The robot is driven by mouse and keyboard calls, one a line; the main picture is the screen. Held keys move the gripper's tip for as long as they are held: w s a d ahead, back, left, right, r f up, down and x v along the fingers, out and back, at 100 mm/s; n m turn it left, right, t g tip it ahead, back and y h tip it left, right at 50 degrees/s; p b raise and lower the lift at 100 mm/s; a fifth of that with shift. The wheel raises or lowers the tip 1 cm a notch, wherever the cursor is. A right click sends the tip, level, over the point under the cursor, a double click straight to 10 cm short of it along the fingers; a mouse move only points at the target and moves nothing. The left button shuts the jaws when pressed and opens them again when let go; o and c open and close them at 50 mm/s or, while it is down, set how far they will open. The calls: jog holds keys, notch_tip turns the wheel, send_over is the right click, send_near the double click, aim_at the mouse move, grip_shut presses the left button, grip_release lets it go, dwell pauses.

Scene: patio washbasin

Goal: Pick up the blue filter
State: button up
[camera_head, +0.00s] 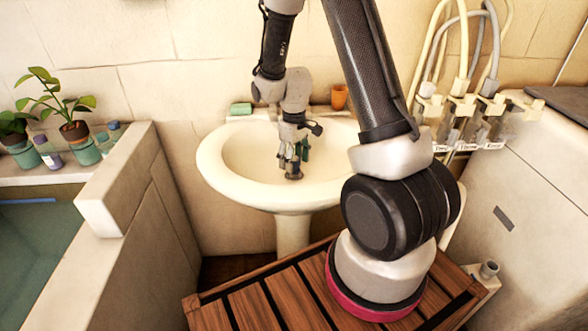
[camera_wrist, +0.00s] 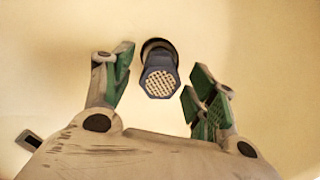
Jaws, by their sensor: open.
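The blue filter (camera_wrist: 160,72) is a dark blue-grey, many-sided piece with a pale honeycomb end. In the wrist view it stands between my gripper's two green-padded fingers, with a gap on each side. My gripper (camera_head: 296,155) is open and points down into the washbasin (camera_head: 222,165). In the head view the filter (camera_head: 293,174) shows as a small dark shape on the basin floor, just below the fingertips and partly hidden by them. Whether it sits in the drain is hard to tell.
A green soap-like block (camera_head: 241,109) and an orange cup (camera_head: 339,96) stand on the basin's back rim. Hoses in labelled holders (camera_head: 462,115) are at the right. A low wall (camera_head: 120,180) with potted plants (camera_head: 75,130) beyond is at the left. The basin around the filter is clear.

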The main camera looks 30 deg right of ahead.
jog(key=shift+f, duration=0.55)
jog(key=c, duration=1.1)
